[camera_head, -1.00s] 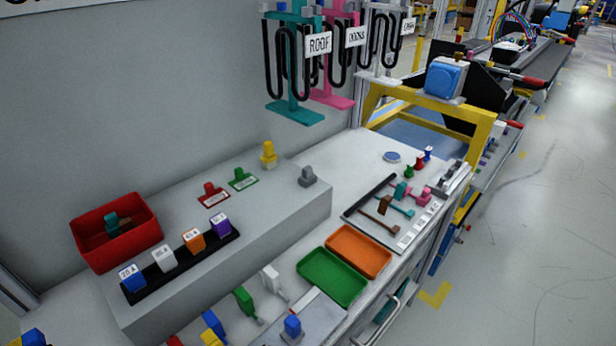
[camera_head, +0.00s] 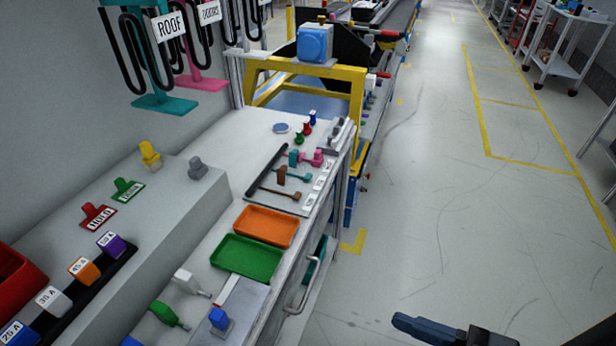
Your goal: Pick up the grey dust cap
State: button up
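The grey dust cap (camera_head: 197,168) stands on the raised grey ledge (camera_head: 170,225), near its far right end, to the right of a yellow cap (camera_head: 150,155). Nothing touches it. A dark blue and black part of my gripper (camera_head: 455,332) shows at the bottom edge, right of centre, over the floor. It is far from the grey dust cap and to the right of the bench. Most of the gripper is cut off, so its opening does not show.
Red and green labelled clips (camera_head: 128,190) lie left of the cap. Labelled coloured blocks (camera_head: 84,270) sit in a black strip. Green (camera_head: 246,257) and orange (camera_head: 266,226) trays lie on the lower bench. Hanging hoses (camera_head: 165,55) are above.

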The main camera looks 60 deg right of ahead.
aim_at(198, 171)
jog(key=l+u, duration=0.3)
jog(key=l, duration=0.3)
jog(key=l+u, duration=0.3)
jog(key=l, duration=0.25)
jog(key=k+l+u, duration=0.15)
jog(key=l+u, duration=0.15)
jog(key=l, duration=0.25)
